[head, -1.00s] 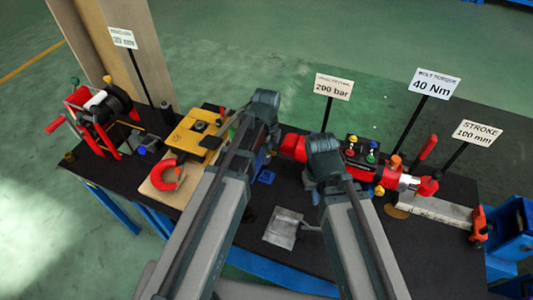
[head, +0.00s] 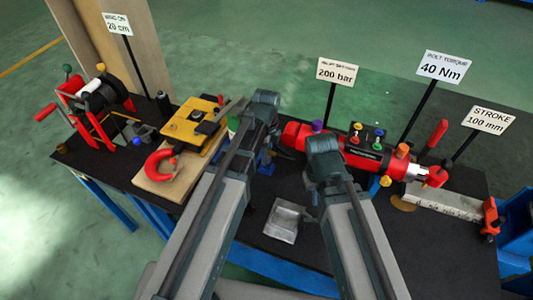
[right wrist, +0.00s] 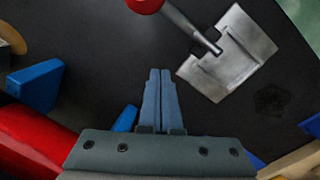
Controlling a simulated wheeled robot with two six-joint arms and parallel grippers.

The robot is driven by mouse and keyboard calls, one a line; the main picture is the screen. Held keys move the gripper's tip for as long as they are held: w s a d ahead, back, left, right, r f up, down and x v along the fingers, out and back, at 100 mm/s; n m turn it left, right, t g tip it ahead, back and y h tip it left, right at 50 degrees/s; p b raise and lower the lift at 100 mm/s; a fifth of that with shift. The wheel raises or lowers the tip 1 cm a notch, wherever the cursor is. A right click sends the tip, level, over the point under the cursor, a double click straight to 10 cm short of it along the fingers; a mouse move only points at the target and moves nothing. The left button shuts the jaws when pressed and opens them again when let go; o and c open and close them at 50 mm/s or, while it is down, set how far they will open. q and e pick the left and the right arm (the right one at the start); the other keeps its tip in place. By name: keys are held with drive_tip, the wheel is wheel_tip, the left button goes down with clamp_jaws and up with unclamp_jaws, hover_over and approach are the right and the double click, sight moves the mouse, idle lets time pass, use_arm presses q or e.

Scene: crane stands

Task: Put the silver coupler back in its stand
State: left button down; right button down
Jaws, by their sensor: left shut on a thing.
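My left gripper (head: 266,158) is mostly hidden behind its own arm in the head view, between the yellow unit and the red cylinder. It is shut on a small grey thing (head: 284,153); I cannot tell whether this is the silver coupler. My right gripper (head: 312,194) is largely behind its arm, above the table. In the right wrist view its two blue-grey fingers (right wrist: 158,78) lie together, with nothing seen between them. A silver plate (head: 284,221) lies beside it; it also shows in the right wrist view (right wrist: 230,55). I cannot make out the coupler's stand.
The red cylinder (head: 358,156) with coloured knobs lies at centre right. A yellow unit (head: 188,128) and red ring (head: 156,166) are on a wooden board at left. A reel with red frame (head: 72,92) stands farther left. Sign posts line the back. Dark table (head: 330,262) shows near the plate.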

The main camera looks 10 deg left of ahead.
use_arm(q)
drive_tip(key=shift+f, duration=0.1)
use_arm(e)
drive_tip(key=shift+f, duration=0.1)
idle(0.3)
